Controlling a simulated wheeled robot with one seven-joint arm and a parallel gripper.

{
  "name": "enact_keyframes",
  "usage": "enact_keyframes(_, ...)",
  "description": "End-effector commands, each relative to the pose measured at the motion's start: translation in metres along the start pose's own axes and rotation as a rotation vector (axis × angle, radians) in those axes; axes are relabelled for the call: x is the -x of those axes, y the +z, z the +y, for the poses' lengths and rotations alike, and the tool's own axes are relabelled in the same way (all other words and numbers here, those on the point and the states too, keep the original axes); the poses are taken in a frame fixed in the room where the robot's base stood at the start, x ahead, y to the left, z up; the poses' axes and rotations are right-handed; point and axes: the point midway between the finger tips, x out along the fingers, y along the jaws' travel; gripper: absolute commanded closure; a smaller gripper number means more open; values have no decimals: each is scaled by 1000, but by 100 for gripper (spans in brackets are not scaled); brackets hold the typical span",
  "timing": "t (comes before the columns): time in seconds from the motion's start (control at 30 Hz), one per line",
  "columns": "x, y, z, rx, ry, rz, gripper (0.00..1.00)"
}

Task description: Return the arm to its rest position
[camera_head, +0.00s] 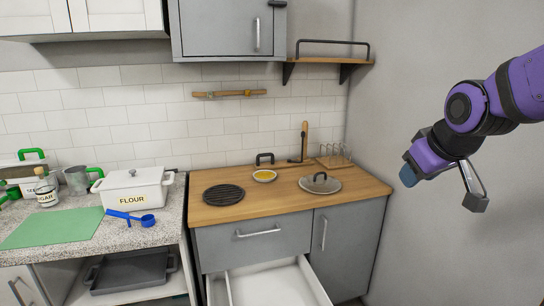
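My purple arm (518,85) reaches in from the right edge in the camera_head view. It is bent, with its end hanging in the air in front of the grey right wall. My gripper (475,198) points downward at the end of the arm, right of the wooden counter and apart from it. One grey metal finger shows clearly. I cannot make out the other finger or the gap between them. I see nothing clearly held in it.
The wooden counter (345,190) bears a dark round trivet (224,194), a small yellow-filled dish (264,175) and a lid (320,183). An open drawer (265,286) juts out below. The stone counter (165,225) at left holds a white flour box (134,188) and blue measuring spoons (130,217).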

Motion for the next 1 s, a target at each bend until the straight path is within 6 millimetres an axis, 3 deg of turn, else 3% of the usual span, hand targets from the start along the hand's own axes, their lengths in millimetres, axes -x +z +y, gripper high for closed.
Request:
enact_keyframes(0.1, 34, 27, -3, -71, -1, -28, 61)
enact_keyframes(0.3, 81, 76, -12, -192, -2, -89, 61)
enact_keyframes(0.5, 112, 118, -23, -286, -1, -140, 61)
enact_keyframes(0.7, 123, 137, -29, -328, 0, -164, 61)
enact_keyframes(1.0, 124, 138, -29, -331, 0, -167, 61)
